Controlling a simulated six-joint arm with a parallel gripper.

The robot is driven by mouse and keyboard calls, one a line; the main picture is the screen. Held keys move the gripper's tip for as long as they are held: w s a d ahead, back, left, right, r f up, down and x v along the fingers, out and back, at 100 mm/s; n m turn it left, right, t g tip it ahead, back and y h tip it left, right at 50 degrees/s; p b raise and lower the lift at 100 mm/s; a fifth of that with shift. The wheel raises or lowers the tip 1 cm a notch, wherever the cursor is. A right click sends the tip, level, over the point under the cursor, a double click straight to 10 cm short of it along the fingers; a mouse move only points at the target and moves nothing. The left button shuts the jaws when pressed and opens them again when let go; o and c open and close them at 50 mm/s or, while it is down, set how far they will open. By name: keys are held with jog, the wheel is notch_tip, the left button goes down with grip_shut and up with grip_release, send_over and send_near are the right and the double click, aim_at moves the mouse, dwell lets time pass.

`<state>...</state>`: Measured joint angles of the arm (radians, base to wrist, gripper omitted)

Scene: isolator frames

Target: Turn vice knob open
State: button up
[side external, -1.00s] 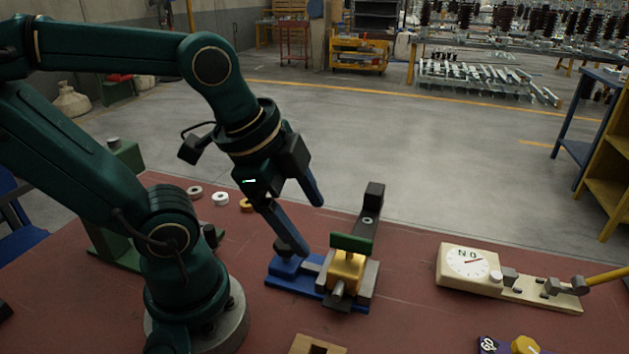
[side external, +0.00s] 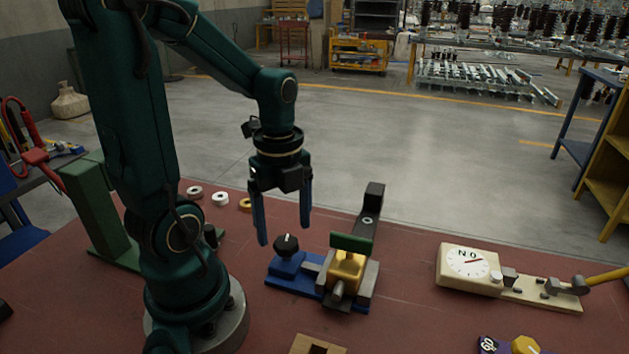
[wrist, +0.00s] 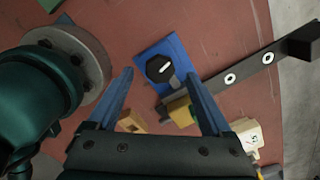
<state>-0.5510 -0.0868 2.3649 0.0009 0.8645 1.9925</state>
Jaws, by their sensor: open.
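The vice (side external: 313,283) has a blue base and grey jaws and stands on the red table. Its black knob (side external: 287,244) with a white mark sits on top at the left end; it also shows in the wrist view (wrist: 159,68). A yellow block (side external: 346,268) with a green bar (side external: 351,243) on top sits between the jaws. My gripper (side external: 283,241) points down, with its blue fingers wide apart. It is above the knob and seems not to touch it.
A dark rail (side external: 369,218) with an upright end block extends behind the vice. A dial gauge (side external: 467,262) stands at the right. Several rings (side external: 220,199) lie at the back left. A wooden block (side external: 317,345) is at the front. Bare table lies between vice and gauge.

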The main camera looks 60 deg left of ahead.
aim_at(286, 245)
jog(key=shift+f, duration=1.3)
grip_shut()
